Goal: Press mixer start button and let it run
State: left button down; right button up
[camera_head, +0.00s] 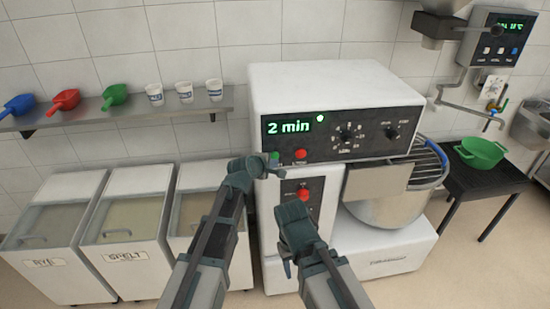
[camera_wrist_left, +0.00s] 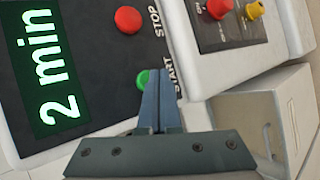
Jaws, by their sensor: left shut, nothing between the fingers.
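The mixer (camera_head: 330,82) is a white machine with a dark control panel; its lit display (camera_head: 289,127) reads "2 min". The green start button (camera_head: 275,157) is left of the red stop button (camera_head: 301,154). In the left wrist view, the green start button (camera_wrist_left: 142,79) is partly covered by my left gripper (camera_wrist_left: 156,72), whose fingers are shut and empty. I cannot tell whether they touch it. In the head view my left gripper (camera_head: 273,169) is just below the start button. My right gripper (camera_head: 288,266) is low before the mixer; its fingers are unclear.
The steel bowl (camera_head: 391,207) sits under a wire guard (camera_head: 428,165) on the mixer's right. A lower panel has another red knob (camera_head: 303,194). Lidded bins (camera_head: 125,225) stand at left under a shelf (camera_head: 120,113) with scoops and cups. A green bowl (camera_head: 481,153) rests on a dark table.

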pick_arm(q)
jog(key=s, duration=0.5)
jog(key=shift+d, duration=0.35)
dwell(0.6)
jog(key=s+a+f+m+g+y, duration=0.3)
jog(key=s+a+f+m+g, duration=0.2)
jog(key=s+a+m, duration=0.45)
jog(key=s+a+f+m+g+y, duration=0.2)
jog(key=s+a+f+m+g, duration=0.4)
jog(key=s, duration=0.7)
jog(key=s+d+r+m+y, duration=0.1)
jog(key=s+d+m, duration=0.1)
jog(key=s+d, duration=0.3)
jog(key=d, duration=0.4)
jog(key=shift+s, duration=0.25)
jog(key=shift+d+m, duration=0.1)
jog(key=shift+m, duration=0.15)
dwell(1.8)
